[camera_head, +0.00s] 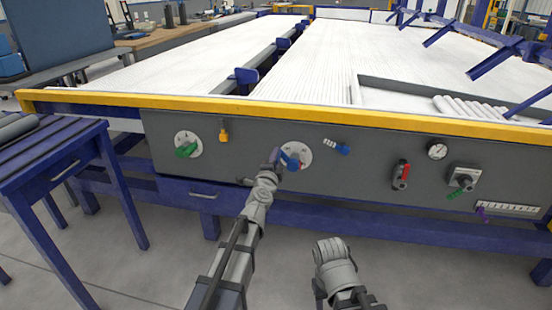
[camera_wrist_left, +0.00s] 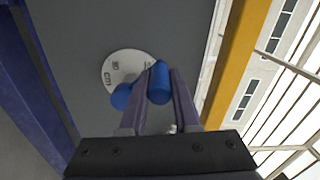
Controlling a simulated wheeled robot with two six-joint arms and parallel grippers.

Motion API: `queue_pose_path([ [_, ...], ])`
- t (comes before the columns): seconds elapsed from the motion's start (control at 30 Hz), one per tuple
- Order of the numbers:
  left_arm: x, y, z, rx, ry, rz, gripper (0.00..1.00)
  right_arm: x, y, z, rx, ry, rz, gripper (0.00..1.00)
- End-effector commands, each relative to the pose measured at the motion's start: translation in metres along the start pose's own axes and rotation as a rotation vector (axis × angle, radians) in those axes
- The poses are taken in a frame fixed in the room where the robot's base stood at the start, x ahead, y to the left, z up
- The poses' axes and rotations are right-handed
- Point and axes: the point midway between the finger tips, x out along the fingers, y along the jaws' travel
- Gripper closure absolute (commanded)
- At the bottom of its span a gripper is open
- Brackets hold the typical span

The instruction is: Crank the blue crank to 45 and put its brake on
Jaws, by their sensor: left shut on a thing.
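The blue crank (camera_head: 291,161) sits on a round white dial (camera_head: 304,150) on the grey front panel. In the left wrist view, its blue handle (camera_wrist_left: 159,82) stands between my fingertips, and its hub shows on the dial (camera_wrist_left: 117,62), which bears "30" and "cm". My left gripper (camera_head: 277,156) is shut on that handle; it also shows in the left wrist view (camera_wrist_left: 160,88). A small blue lever (camera_head: 344,149) beside a white marked plate is right of the dial; it may be the brake. My right arm shows at the bottom, but its fingers do not.
The panel also carries a green crank (camera_head: 187,150), a yellow lever (camera_head: 223,136), a red-handled valve (camera_head: 401,172), a gauge (camera_head: 437,151), a green switch handle (camera_head: 461,190) and a purple pointer (camera_head: 482,214). A yellow rail (camera_head: 330,115) runs above. A blue side table (camera_head: 50,155) stands left.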

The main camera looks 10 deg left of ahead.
Motion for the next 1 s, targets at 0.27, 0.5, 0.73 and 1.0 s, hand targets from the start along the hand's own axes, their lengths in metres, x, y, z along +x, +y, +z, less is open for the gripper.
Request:
queue_pose_path([
  [0.27, 0.001, 0.000, -0.001, 0.002, 0.001, 0.000, 0.43, 0.000, 0.000, 0.000, 0.000, 0.000, 0.000, 0.51],
  [0.5, 0.000, 0.000, 0.000, 0.001, 0.000, 0.000, 0.40, 0.000, 0.000, 0.000, 0.000, 0.000, 0.000, 0.51],
  [0.73, -0.026, 0.000, -0.001, 0.002, 0.001, 0.000, 0.40, 0.000, 0.000, 0.000, 0.000, 0.000, 0.000, 0.51],
  [1.0, -0.067, 0.000, -0.001, 0.001, 0.002, 0.000, 0.40, 0.000, 0.000, 0.000, 0.000, 0.000, 0.000, 0.51],
])
